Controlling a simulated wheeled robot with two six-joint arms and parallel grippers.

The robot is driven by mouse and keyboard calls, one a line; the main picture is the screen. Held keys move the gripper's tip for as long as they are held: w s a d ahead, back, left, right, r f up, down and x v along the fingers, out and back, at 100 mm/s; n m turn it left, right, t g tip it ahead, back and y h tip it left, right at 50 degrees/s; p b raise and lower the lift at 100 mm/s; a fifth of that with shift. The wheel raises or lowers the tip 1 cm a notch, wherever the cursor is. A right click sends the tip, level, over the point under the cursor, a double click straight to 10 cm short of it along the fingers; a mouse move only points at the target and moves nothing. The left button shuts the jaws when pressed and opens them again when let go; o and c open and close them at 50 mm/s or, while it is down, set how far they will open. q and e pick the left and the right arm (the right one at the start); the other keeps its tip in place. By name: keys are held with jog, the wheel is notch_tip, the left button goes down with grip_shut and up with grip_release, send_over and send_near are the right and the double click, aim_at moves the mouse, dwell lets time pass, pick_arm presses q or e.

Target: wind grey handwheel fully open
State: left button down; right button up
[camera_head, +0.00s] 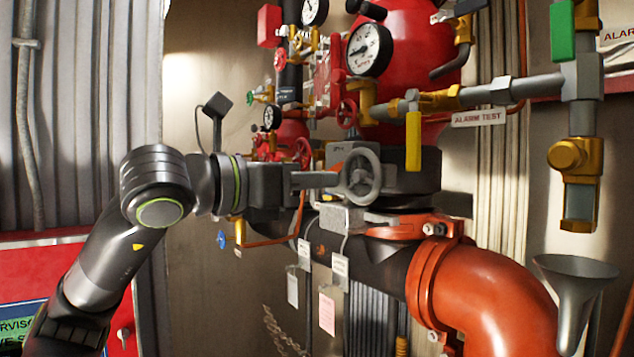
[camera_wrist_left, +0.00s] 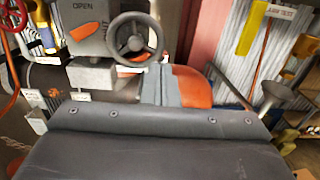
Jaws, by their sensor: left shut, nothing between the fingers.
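The grey handwheel (camera_head: 362,176) is a spoked ring on the front of a dark valve gearbox (camera_head: 400,165) in the middle of the head view. In the left wrist view the handwheel (camera_wrist_left: 135,42) is at upper centre, beside the gearbox (camera_wrist_left: 88,22) marked OPEN. My left gripper (camera_head: 336,180) comes in from the left, its shut fingers pointing right at the wheel's left rim. The fingers hold nothing. Tip and rim overlap in the head view; I cannot tell whether they touch. My right gripper is not in view.
A large orange pipe elbow (camera_head: 480,295) lies below right of the wheel. A yellow lever handle (camera_head: 413,140) hangs just right of it. Gauges, small red valves and a red vessel (camera_head: 410,45) crowd above. A grey funnel (camera_head: 574,285) stands at far right.

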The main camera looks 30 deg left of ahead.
pick_arm(q)
jog(key=w+r+p, duration=0.1)
jog(key=w+p, duration=0.1)
jog(key=w+a+r+p, duration=0.1)
jog(key=w+p, duration=0.1)
jog(key=p, duration=0.1)
jog(key=w+r+p, duration=0.2)
jog(key=shift+a, duration=0.3)
jog(key=a+f+b, duration=0.1)
jog(key=w+a+f+b, duration=0.1)
jog(key=f+b, duration=0.1)
jog(key=a+f+b, duration=0.1)
jog(key=f+b, duration=0.1)
jog(key=shift+w+a, duration=0.25)
jog(key=d, duration=0.1)
jog(key=s+d, duration=0.1)
jog(key=d, duration=0.1)
jog(key=d+f, duration=0.1)
jog(key=d, duration=0.1)
jog(key=shift+s, duration=0.2)
jog(key=shift+s+d+r+p, duration=0.2)
jog(key=shift+d+r+p, duration=0.45)
jog(key=shift+p, duration=0.4)
jog(key=shift+s+d+r+p, duration=0.1)
jog(key=shift+d+r+p, duration=0.05)
jog(key=shift+r+p, duration=0.15)
jog(key=shift+d+p, duration=0.3)
jog(key=shift+d, duration=0.1)
